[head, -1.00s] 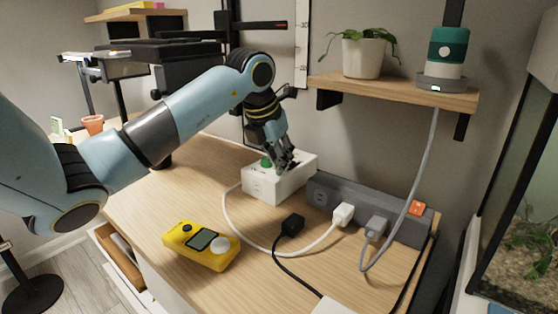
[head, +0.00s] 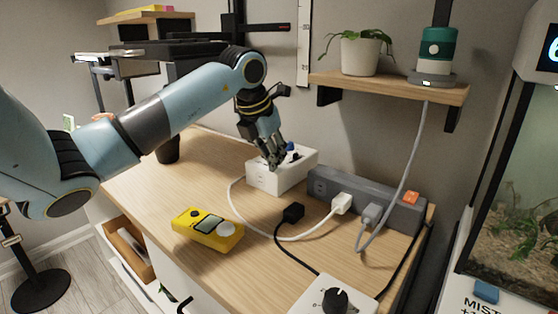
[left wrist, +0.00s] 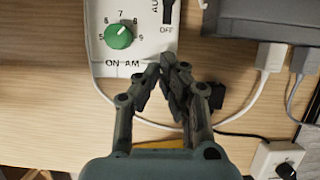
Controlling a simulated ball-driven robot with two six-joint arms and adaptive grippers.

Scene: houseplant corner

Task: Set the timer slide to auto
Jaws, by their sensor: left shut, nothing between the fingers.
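The timer is a white box (head: 295,176) on the wooden desk, against the back. In the left wrist view the timer (left wrist: 97,20) shows a green dial (left wrist: 118,36) with numbers and "ON AM". To its right is a dark slide (left wrist: 167,12), with "OFF" printed below it and part of "AUTO" beside it. The upper end of the slide is cut off, so I cannot tell its setting. My left gripper (head: 274,163) is shut and empty over the timer's face. In the left wrist view its fingertips (left wrist: 168,62) are just below "OFF". My right gripper is not in view.
A grey power strip (head: 400,205) with plugs stands right of the timer. A yellow meter (head: 208,229) and a black plug (head: 293,212) lie in front. A white box with a black knob (head: 335,300) is at the front edge. A shelf (head: 390,88) hangs above.

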